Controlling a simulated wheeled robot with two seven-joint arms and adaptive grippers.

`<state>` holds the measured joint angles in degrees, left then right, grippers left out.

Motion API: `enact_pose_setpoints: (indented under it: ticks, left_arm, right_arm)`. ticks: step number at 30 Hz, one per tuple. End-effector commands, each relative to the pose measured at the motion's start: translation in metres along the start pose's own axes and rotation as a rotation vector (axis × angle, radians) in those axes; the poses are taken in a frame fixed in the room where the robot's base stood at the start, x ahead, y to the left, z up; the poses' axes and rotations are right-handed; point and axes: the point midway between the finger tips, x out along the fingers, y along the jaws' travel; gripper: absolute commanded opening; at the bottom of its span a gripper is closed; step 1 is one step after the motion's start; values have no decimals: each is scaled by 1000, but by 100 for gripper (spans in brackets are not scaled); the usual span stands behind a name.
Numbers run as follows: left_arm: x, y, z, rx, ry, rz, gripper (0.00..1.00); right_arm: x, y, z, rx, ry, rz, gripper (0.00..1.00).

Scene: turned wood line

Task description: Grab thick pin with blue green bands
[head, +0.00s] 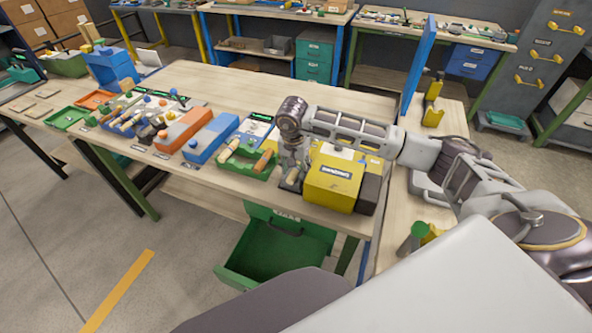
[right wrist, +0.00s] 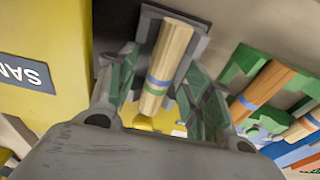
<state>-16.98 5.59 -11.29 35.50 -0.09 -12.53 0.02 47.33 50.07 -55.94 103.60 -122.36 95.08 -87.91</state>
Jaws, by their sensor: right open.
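A light wooden pin (right wrist: 172,50) with a blue band and a greenish band beside it stands in a dark grey holder (right wrist: 146,27) in the right wrist view. My right gripper (right wrist: 160,75) is open, with one finger on each side of the pin. In the head view, my right gripper (head: 292,168) points down between the green rack and the yellow box, and mostly hides the pin. My left gripper is not in view.
A yellow box (head: 333,186) stands close to the right of my gripper. A green rack (head: 254,172) holding wooden pins stands close to the left. Blue and orange blocks fill the bench further left. A green drawer (head: 262,262) hangs open below.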

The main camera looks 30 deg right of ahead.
Motion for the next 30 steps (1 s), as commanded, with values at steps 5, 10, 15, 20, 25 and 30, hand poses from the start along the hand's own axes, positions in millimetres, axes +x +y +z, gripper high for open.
enact_pose_setpoints:
  ticks: [5,10,15,20,25,30]
  left_arm:
    - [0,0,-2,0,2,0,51]
    - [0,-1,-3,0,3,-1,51]
    - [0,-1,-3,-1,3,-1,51]
    - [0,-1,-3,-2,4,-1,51]
    - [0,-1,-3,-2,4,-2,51]
    - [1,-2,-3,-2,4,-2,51]
  right_arm:
    - [0,0,0,0,0,0,50]
    - [0,0,0,0,0,0,37]
    - [0,0,0,0,0,0,15]
    - [0,0,0,0,0,0,2]
    - [0,0,0,0,0,0,2]
    - [-5,0,-1,0,0,0,2]
